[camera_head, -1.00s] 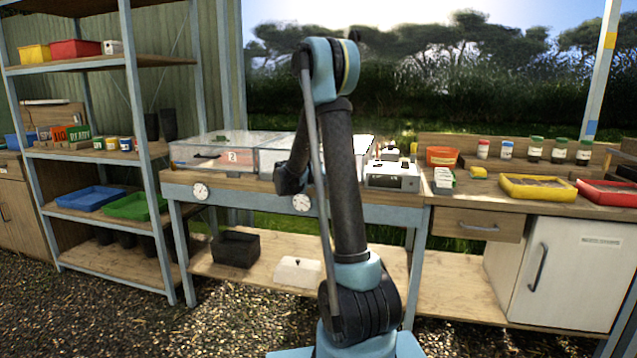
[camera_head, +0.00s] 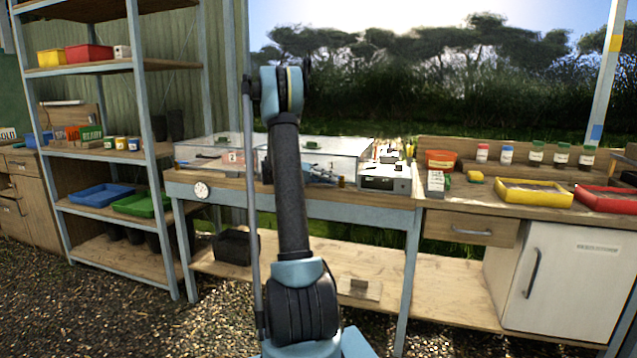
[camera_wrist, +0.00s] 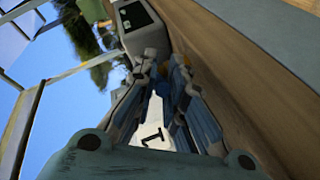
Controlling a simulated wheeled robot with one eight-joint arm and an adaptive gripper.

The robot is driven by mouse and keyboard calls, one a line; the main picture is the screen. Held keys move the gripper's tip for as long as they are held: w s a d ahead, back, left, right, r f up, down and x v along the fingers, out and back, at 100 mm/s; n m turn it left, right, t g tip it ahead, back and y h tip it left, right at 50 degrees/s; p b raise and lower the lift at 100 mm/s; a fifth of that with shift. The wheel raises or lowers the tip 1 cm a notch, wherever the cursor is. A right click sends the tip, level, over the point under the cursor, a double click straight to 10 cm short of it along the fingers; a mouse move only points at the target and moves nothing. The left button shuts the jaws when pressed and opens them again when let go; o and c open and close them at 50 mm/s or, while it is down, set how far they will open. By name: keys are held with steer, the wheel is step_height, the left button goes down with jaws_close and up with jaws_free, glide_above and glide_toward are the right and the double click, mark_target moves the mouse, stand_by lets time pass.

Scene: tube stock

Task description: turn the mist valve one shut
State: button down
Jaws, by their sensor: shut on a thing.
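My gripper (camera_head: 325,177) reaches to the right at bench height, in front of the right clear-lidded tub (camera_head: 340,149). In the wrist view its two blue-grey fingers (camera_wrist: 160,70) are closed together at the tips. A small orange-yellow part, apparently mist valve one (camera_wrist: 146,68), shows at the fingertips. It also shows as an orange spot in the head view (camera_head: 341,181). The fingers hide most of it, so its handle angle cannot be told. A white plate marked 1 (camera_wrist: 152,137) shows between the fingers.
A grey-white box device (camera_head: 385,178) stands close right of the gripper; it also shows in the wrist view (camera_wrist: 140,30). A white dial (camera_head: 201,190) is on the bench front. A yellow tray (camera_head: 535,193) and a red tray (camera_head: 604,199) are farther right.

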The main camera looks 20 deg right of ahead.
steer(key=shift+a+f, duration=0.15)
stand_by(0.3)
steer(key=c, duration=1.9)
jaws_free()
steer(key=v, duration=1.2)
steer(key=shift+w, duration=0.15)
steer(key=shift+c, duration=0.3)
